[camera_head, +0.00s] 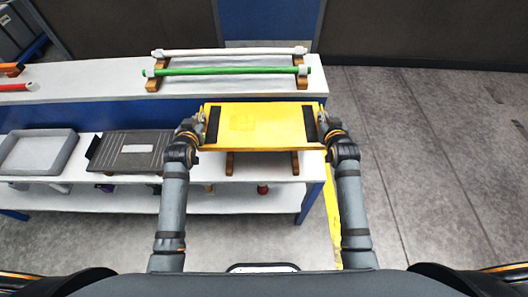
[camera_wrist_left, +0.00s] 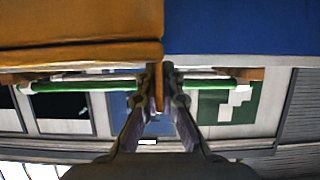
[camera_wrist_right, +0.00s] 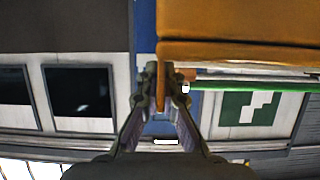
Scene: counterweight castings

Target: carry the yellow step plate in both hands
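The yellow step plate (camera_head: 255,128) is in the middle of the head view, roughly level, with a dark strip near each end. My left gripper (camera_head: 199,126) is at its left end and my right gripper (camera_head: 325,124) at its right end. In the left wrist view, the fingers (camera_wrist_left: 159,72) are closed on a thin edge of the plate (camera_wrist_left: 80,28), which looks orange there. In the right wrist view, the fingers (camera_wrist_right: 160,72) close on a similar edge of the plate (camera_wrist_right: 240,28). The head view does not clearly show the plate's height over the wooden rests (camera_head: 229,164) below.
A long white bench (camera_head: 110,93) holds a rack with a white rod (camera_head: 230,51) and a green rod (camera_head: 225,70) behind the plate. A grey tray (camera_head: 38,152) and a dark ribbed plate (camera_head: 140,150) stand left. The grey floor (camera_head: 430,150) on the right is open.

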